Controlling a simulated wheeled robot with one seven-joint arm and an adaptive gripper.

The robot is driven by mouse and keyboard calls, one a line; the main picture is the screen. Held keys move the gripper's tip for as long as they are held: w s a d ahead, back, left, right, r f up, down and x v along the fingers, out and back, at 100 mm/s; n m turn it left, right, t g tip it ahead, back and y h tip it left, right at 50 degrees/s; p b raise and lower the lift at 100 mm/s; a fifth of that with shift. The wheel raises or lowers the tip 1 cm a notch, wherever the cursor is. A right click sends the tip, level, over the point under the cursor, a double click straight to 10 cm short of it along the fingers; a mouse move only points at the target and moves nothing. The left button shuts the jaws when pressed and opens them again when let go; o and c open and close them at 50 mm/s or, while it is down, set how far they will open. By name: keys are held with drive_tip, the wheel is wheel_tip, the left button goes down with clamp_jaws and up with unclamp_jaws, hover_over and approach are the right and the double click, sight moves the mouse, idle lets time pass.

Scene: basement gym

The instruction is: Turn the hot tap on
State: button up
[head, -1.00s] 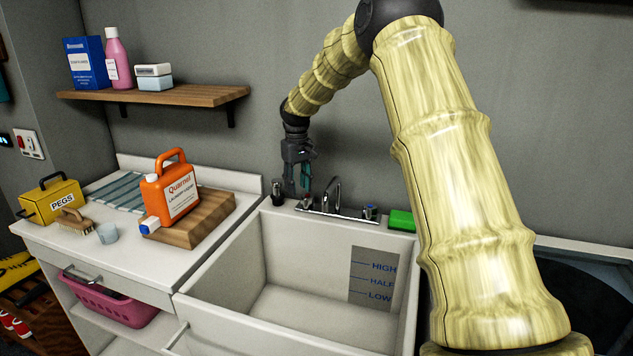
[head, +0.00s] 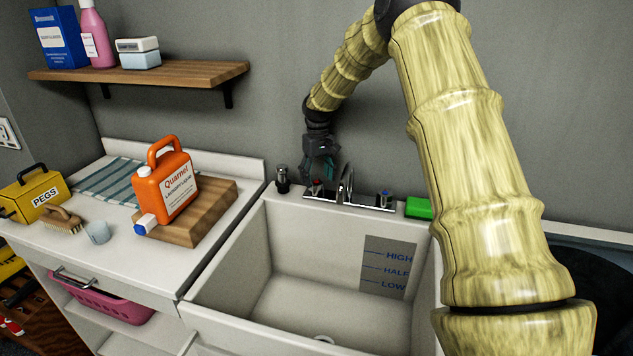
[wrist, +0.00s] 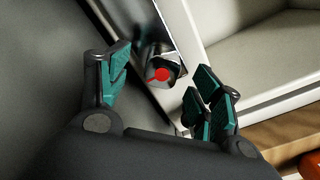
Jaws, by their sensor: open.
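The hot tap (head: 317,187) has a red-marked top and stands at the left end of the chrome tap plate behind the sink. It also shows in the wrist view as a dark knob with a red disc (wrist: 161,75). My gripper (head: 322,172) points down just above it and partly hides it in the head view. The teal-padded fingers (wrist: 160,68) are open and lie on either side of the hot tap in the wrist view; I cannot tell if they touch it. The curved spout (head: 346,184) and the blue-marked cold tap (head: 384,198) are to the right.
A dark dispenser (head: 282,180) stands close left of the tap plate. A green block (head: 418,208) lies right of the cold tap. The sink (head: 305,262) is empty. An orange laundry jug (head: 165,185) stands on a wooden board at left, beneath a wall shelf (head: 140,80).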

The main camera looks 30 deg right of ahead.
sight(316, 182)
drive_tip(key=f, duration=0.1)
drive_tip(key=w+f, duration=0.1)
drive_tip(key=shift+a+f, duration=0.15)
drive_tip(key=shift+f, duration=0.15)
drive_tip(key=shift+s+f, duration=0.15)
drive_tip(key=shift+s, duration=0.45)
drive_tip(key=shift+w+f, duration=0.25)
drive_tip(key=shift+w, duration=0.1)
drive_tip(key=shift+s+r, duration=0.1)
drive_tip(key=shift+r, duration=0.1)
drive_tip(key=c, duration=1)
